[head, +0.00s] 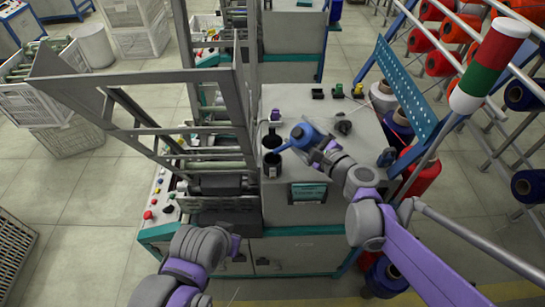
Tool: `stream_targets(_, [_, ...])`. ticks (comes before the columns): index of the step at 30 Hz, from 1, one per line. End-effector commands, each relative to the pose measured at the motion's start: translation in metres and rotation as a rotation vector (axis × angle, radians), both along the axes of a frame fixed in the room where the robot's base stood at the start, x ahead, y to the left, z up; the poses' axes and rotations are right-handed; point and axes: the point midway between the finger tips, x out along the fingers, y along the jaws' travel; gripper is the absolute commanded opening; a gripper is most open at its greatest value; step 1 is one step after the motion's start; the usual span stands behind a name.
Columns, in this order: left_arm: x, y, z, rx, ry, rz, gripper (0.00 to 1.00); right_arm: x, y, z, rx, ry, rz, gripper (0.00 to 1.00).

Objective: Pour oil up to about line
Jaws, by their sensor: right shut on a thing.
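A blue oil can (304,137) is above the grey machine top (345,205). My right gripper (318,150) is shut on it from the right side. The can's thin spout points left and slightly down, with its tip over or close to a dark round cup (272,165). I cannot tell whether oil is flowing, and no level line or oil surface is visible. A second dark cup (271,141) stands just behind the first. My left gripper (234,246) is low at the machine's front, away from the can; its fingers are not clear.
A grey metal frame (150,125) with rollers rises left of the cups. Small coloured parts (338,90) and a dark knob-like part (343,127) sit on the machine top. A blue perforated plate (405,85) and a red, green and white signal post (488,65) stand at the right.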

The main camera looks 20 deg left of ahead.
Motion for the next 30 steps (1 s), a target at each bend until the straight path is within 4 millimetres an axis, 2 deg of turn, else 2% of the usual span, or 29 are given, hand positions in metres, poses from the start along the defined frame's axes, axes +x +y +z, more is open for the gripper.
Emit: stream_targets(30, [0.0021, 0.0000, 0.0058, 0.000, -0.004, 0.000, 0.00, -0.0007, 0.0007, 0.0051, -0.043, -0.035, 0.000, 0.20])
